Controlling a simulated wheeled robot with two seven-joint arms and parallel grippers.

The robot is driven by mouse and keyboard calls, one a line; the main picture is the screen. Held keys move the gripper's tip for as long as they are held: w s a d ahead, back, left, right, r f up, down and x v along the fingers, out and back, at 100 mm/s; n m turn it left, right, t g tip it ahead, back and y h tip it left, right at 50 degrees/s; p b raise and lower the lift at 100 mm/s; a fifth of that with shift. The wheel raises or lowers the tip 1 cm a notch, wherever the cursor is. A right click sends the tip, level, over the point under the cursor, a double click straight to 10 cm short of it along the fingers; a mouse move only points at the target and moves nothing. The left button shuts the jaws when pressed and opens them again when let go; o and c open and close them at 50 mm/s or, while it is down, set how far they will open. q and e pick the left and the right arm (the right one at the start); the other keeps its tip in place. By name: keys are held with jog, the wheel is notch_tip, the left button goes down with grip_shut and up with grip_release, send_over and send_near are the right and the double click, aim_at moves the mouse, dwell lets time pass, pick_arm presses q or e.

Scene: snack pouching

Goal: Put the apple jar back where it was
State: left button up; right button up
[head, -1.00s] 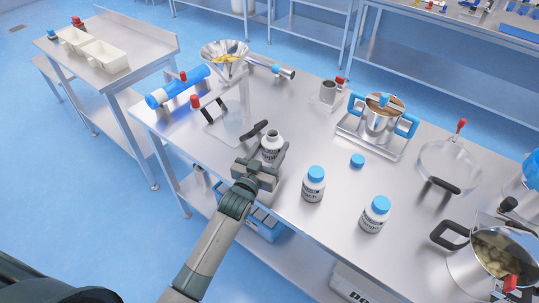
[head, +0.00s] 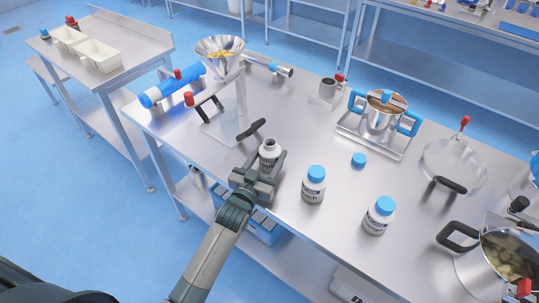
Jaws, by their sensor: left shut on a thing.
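My left gripper (head: 264,166) is shut on an open white jar (head: 268,153), with its fingers around the jar's sides. The jar is upright and has no lid; its label is mostly hidden by the gripper. I cannot tell whether its base touches the table. Two similar white jars with blue lids stand to its right: one labelled "...ach" (head: 314,185) and one that seems to read "...ango" (head: 379,215). A loose blue lid (head: 358,160) lies on the steel table (head: 300,130) behind them. My right gripper is not in view.
A funnel (head: 220,50) on a stand, a blue cylinder (head: 171,87) and a black handle (head: 251,128) are behind and left of the held jar. A blue-handled pot (head: 382,114) stands behind right; another pot (head: 505,262) is at far right. Table between jars is clear.

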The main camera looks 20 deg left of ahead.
pick_arm(q)
jog(key=o, duration=0.9)
jog(key=shift+f, duration=0.15)
jog(key=o, duration=0.3)
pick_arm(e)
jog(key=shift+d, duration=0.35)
pick_arm(q)
jog(key=shift+s, duration=0.3)
jog(key=s+b, duration=0.1)
jog(key=s, duration=0.5)
jog(key=s+a+b, duration=0.1)
jog(key=s, duration=0.3)
jog(key=shift+a+b, duration=0.1)
jog(key=shift+b, duration=0.2)
jog(key=shift+s+a+r, duration=0.1)
jog(key=shift+s+r, duration=0.1)
jog(key=shift+s, duration=0.4)
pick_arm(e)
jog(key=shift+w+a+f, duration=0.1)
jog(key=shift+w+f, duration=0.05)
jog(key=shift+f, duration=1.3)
